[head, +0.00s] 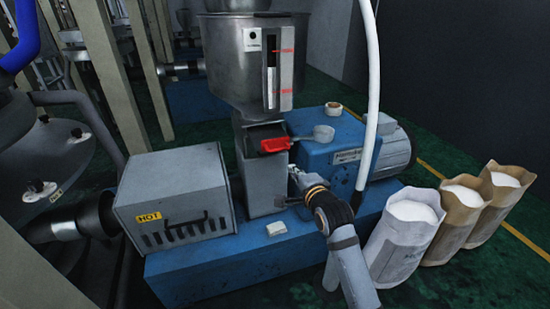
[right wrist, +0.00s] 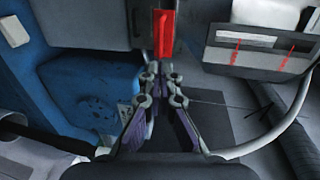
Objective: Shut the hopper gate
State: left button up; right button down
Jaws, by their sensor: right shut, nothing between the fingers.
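The steel hopper (head: 248,65) stands on the feed throat of a blue machine. Below it is the hopper gate, a dark slide with a red handle (head: 275,145) at its front. In the right wrist view the red handle (right wrist: 164,33) lies just beyond the fingertips. My right gripper (head: 293,176) is below and slightly right of the handle in the head view, apart from it. Its fingers (right wrist: 161,72) are shut with nothing between them. How far the gate sticks out is hard to tell. My left gripper is not in view.
A grey scoop (head: 323,133) and small cup (head: 333,108) sit on the blue gearbox (head: 320,155). A grey box marked HOT (head: 175,195) is at left. A white hose (head: 370,90) hangs at right. Open sacks, one white (head: 405,240), stand on the floor at right.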

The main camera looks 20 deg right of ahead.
aim_at(276, 151)
jog(key=w+f, duration=0.2)
jog(key=w, duration=1.1)
jog(key=shift+w+a+f+p, duration=0.15)
jog(key=shift+a+f+p, duration=0.15)
jog(key=shift+a+f, duration=0.05)
